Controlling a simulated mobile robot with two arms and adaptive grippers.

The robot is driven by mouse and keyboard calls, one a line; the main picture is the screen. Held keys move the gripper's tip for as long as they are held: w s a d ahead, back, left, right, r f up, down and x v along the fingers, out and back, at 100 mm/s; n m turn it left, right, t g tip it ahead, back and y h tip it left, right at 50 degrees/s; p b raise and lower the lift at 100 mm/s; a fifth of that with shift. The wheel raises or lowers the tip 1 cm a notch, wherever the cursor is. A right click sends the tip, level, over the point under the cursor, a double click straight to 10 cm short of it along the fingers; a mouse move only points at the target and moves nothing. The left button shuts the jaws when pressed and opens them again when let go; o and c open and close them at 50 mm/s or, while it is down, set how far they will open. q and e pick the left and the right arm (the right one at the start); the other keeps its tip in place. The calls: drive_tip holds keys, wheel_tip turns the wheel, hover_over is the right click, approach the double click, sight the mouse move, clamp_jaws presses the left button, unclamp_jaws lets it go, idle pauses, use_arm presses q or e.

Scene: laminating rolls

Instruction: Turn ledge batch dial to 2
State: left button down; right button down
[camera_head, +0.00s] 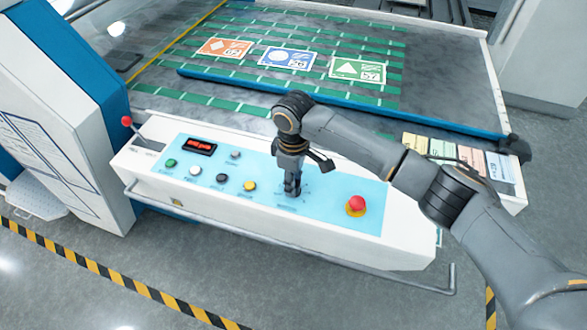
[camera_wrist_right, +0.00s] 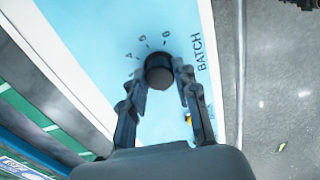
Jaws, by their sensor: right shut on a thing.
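The batch dial is a round black knob (camera_wrist_right: 159,72) on the light blue panel, with the word BATCH printed beside it and small marks around it in the right wrist view. Some of the marks look like digits, but they are too small to read surely, and I cannot tell where the dial points. My right gripper (camera_wrist_right: 163,80) is shut on the knob, with a finger on each side. In the head view my right gripper (camera_head: 292,190) points down onto the panel and hides the dial. My left gripper is not in view.
The white ledge console (camera_head: 290,240) carries a red mushroom button (camera_head: 356,206), several small buttons, a red display (camera_head: 200,147) and a red-tipped lever (camera_head: 127,122). A rail runs along its front. Behind is a bed with printed cards (camera_head: 290,58) and a blue bar (camera_head: 340,103).

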drive_tip(key=m+p, duration=0.6)
drive_tip(key=p, duration=0.1)
drive_tip(key=shift+s+r+p, duration=0.1)
drive_tip(key=shift+r+p, duration=0.1)
drive_tip(key=shift+p, duration=0.1)
drive_tip(key=shift+f+m+p, duration=0.2)
drive_tip(key=shift+m+p, duration=1.55)
drive_tip(key=shift+m, duration=0.55)
drive_tip(key=c, duration=1)
unclamp_jaws()
drive_tip(key=shift+r, duration=0.1)
wheel_tip(320, 180, up, 12)
